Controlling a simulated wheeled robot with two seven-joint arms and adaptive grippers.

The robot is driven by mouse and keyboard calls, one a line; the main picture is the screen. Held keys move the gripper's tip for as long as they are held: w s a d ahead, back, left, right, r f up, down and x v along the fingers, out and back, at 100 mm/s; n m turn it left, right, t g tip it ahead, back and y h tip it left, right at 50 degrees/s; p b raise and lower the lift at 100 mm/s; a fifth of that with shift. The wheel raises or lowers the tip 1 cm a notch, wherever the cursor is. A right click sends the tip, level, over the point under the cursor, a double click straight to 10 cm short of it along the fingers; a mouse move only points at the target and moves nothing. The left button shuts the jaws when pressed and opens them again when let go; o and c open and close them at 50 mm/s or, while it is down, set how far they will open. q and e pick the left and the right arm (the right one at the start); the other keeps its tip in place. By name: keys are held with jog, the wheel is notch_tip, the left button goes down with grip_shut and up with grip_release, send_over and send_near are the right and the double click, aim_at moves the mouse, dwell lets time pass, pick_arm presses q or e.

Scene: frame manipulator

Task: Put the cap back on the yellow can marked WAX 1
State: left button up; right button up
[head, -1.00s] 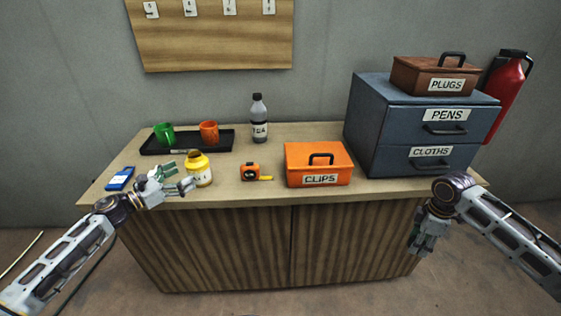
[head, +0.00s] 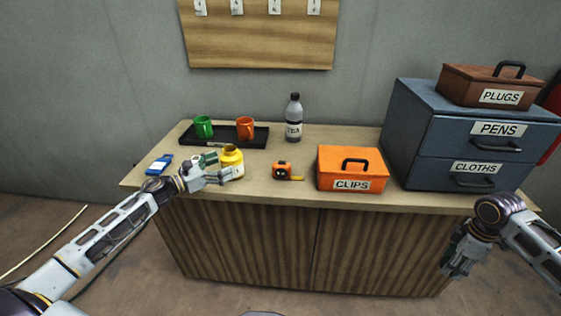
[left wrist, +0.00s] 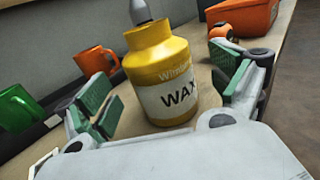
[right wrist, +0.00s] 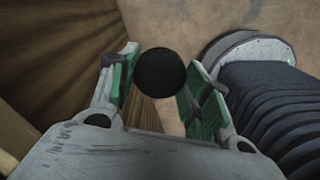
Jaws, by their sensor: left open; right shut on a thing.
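The yellow can (head: 231,158) stands upright near the front left of the worktop, its brown mouth uncovered. In the left wrist view the can (left wrist: 160,62) shows a white label reading WAX; the rest of the marking is cut off at the right. My left gripper (head: 220,169) is open, with its green-padded fingers on either side of the can. My right gripper (right wrist: 163,85) is shut on a round black cap (right wrist: 160,74). In the head view my right gripper (head: 456,262) hangs in front of the cabinet at the right, and the cap cannot be made out there.
Behind the can is a black tray (head: 225,142) with a green mug (head: 204,127) and an orange mug (head: 245,128). A blue item (head: 160,164), tape measure (head: 283,171), TEA bottle (head: 293,120), CLIPS box (head: 351,168) and drawer unit (head: 455,140) share the worktop.

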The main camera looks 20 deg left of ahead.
aim_at(230, 148)
pick_arm(q)
jog(key=shift+x, duration=2)
jog(key=shift+f, duration=0.1)
jog(key=shift+c, duration=0.3)
jog(key=shift+a, duration=0.1)
jog(key=c, duration=1.3)
jog(key=shift+r+p, duration=0.5)
jog(key=shift+r, duration=4.55)
